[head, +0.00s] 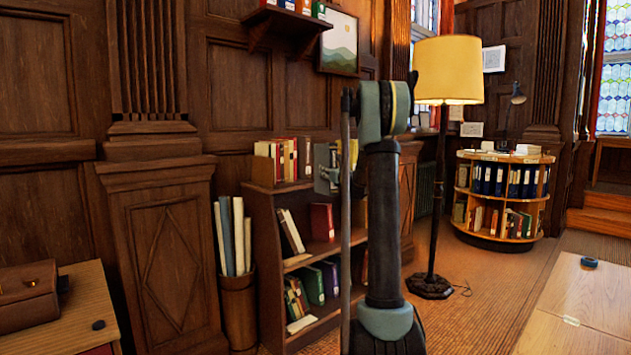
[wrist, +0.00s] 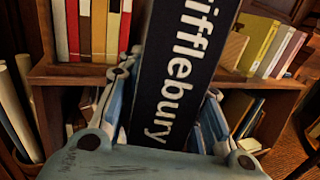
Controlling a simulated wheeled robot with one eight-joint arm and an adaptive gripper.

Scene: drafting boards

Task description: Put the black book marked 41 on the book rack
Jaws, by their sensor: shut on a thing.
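In the wrist view a dark, nearly black book (wrist: 178,70) with white lettering ending in "ifflebury" is between the fingers of my gripper (wrist: 165,108). My gripper is shut on it. No 41 shows on the visible part, and its upper end is cut off by the frame. In the head view my gripper (head: 335,170) is in front of the top of a low brown bookcase (head: 262,215), partly behind my arm; the book is hard to make out there. The bookcase top (wrist: 70,76) also shows in the wrist view, with books standing left and right of the held book.
Red, yellow and pale books (head: 280,158) stand on the bookcase top. More books fill its lower shelves. A bin of rolled papers (head: 238,305) stands to its left, a floor lamp (head: 440,190) to its right. A round bookshelf (head: 500,195) is farther right.

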